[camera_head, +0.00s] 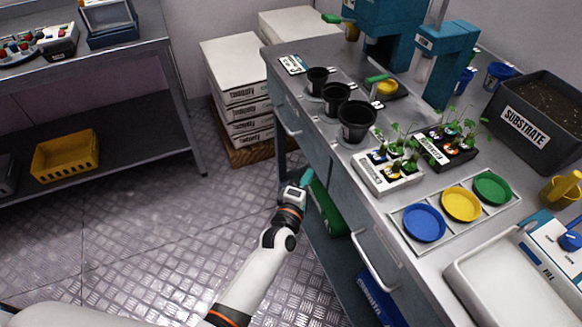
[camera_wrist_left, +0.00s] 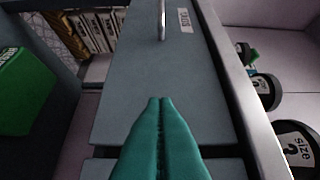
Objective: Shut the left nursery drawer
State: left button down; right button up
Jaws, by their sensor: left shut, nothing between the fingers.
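The left nursery drawer (camera_head: 299,125) is the grey front with a bar handle under the far part of the bench. Its front (camera_wrist_left: 150,75) fills the middle of the left wrist view, with the handle (camera_wrist_left: 162,20) and a small label at the top. The front lies close along the bench edge and no drawer interior shows; I cannot tell if a small gap is left. My left gripper (camera_head: 306,178) is shut and empty, its teal fingers pressed together. In the wrist view the fingertips (camera_wrist_left: 160,101) overlap the near end of the front; contact is unclear. My right gripper is out of view.
A second drawer handle (camera_head: 374,262) sticks out nearer along the bench. Black pots (camera_head: 357,121), seedling trays (camera_head: 388,175) and coloured dishes (camera_head: 461,204) stand on top. A green bin (camera_head: 328,208) sits below. Stacked boxes (camera_head: 240,90) stand behind; the floor at left is clear.

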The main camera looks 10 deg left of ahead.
pick_arm(q)
jog(key=s+a, duration=0.2)
jog(key=s, duration=0.8)
jog(key=shift+a, duration=0.25)
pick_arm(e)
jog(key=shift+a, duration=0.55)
pick_arm(q)
jog(key=shift+s+f, duration=0.1)
jog(key=shift+f, duration=0.1)
